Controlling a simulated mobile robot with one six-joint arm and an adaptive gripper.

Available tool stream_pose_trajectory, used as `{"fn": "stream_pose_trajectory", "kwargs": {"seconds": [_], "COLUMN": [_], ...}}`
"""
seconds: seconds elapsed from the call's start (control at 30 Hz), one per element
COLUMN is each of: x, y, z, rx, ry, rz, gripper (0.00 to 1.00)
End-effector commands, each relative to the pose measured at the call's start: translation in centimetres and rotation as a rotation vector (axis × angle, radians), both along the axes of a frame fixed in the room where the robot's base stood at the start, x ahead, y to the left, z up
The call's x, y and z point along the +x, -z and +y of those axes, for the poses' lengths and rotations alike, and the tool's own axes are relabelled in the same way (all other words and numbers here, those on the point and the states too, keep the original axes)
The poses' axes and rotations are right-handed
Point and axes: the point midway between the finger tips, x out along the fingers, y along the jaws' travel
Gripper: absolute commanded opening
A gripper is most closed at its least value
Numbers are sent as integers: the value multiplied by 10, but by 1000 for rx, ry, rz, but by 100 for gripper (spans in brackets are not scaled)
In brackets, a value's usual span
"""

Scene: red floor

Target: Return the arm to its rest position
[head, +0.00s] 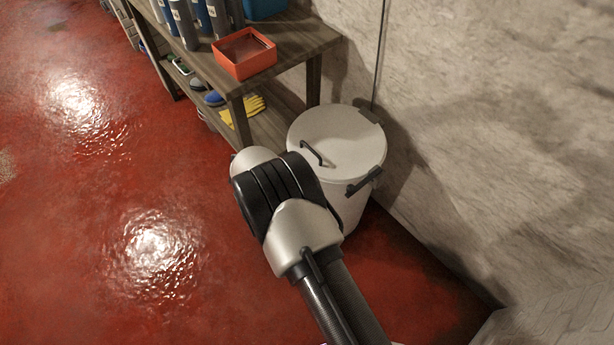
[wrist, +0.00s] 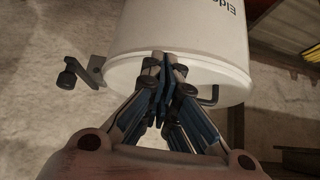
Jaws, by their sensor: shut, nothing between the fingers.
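My gripper (wrist: 166,62) shows in the wrist view with its fingers together and nothing between them. It lies in front of a white lidded bin (wrist: 185,30), which appears upside down there with part of some lettering; I cannot tell whether they touch. In the head view my arm (head: 305,235) reaches up from the bottom edge and covers the lower left of the same bin (head: 345,150). The bin's lid is on, with a dark handle on top. My gripper is hidden in the head view.
A wooden shelf (head: 325,38) stands behind the bin, with a red-orange tray (head: 244,70), several bottles, and yellow gloves (head: 254,106) below. A rough stone wall (head: 500,130) is close on the right. The red floor (head: 90,210) is clear on the left.

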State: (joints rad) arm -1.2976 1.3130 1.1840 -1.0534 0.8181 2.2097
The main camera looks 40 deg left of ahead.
Motion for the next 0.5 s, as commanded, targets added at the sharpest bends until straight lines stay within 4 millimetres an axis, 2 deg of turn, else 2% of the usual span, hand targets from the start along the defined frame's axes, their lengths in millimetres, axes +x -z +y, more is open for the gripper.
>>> {"fn": "stream_pose_trajectory", "kwargs": {"seconds": [0.03,0.2,0.5], "x": [-8,-27,-39], "y": [-11,-35,-50], "z": [2,3,4], "rx": [1,3,3], "ry": [-3,-2,0], "rz": [-2,-4,-6], "gripper": [0,0,0]}}
